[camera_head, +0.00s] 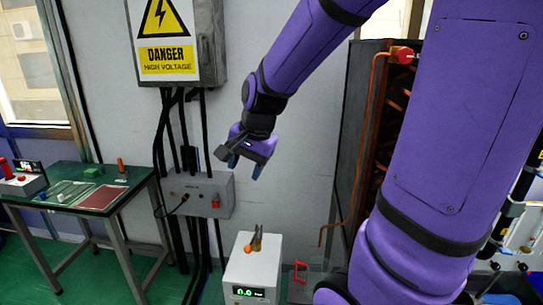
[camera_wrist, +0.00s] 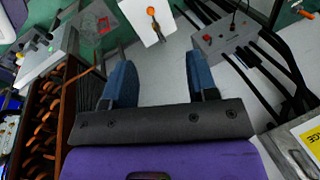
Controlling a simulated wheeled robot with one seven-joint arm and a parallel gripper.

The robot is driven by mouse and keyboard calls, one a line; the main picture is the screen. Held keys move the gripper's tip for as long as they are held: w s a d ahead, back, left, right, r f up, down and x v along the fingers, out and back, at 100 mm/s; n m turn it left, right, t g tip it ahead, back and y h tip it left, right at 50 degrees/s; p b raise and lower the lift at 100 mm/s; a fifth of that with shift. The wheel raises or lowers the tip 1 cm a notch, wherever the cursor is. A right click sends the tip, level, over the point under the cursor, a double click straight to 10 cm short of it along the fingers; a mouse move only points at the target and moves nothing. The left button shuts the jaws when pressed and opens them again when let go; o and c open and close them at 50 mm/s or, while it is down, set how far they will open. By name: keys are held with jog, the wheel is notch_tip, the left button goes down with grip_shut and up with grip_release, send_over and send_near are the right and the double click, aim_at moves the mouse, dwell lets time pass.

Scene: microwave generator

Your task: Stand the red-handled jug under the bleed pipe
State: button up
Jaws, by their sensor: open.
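The jug's red handle (camera_head: 300,271) shows low in the head view, right of the white box. Its pale body is hard to make out against the wall and floor. The red handle also shows at the upper left of the wrist view (camera_wrist: 103,24). The thin copper bleed pipe (camera_head: 369,120) runs down the rack's left side and bends left to an end above and a little right of the handle. My gripper (camera_head: 245,168) is open and empty, in the air in front of the wall, above and left of the jug. Its two blue fingers are spread in the wrist view (camera_wrist: 159,58).
A white box (camera_head: 250,272) with a green display and orange and brass parts on top stands left of the jug. A grey socket box (camera_head: 197,194) with cables is on the wall. A green table (camera_head: 85,190) stands left. The rack (camera_head: 345,150) stands right.

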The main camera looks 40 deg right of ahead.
jog(key=s+a+r+n, duration=0.3)
jog(key=s+r+n, duration=0.1)
jog(key=s+n, duration=0.2)
jog(key=s+a+r+n+t, duration=0.1)
jog(key=s+a+r+n, duration=0.1)
jog(key=s+r+n, duration=0.3)
jog(key=s+n, duration=0.1)
jog(key=s, duration=0.3)
jog(key=shift+a+h, duration=0.4)
jog(key=shift+r, duration=0.1)
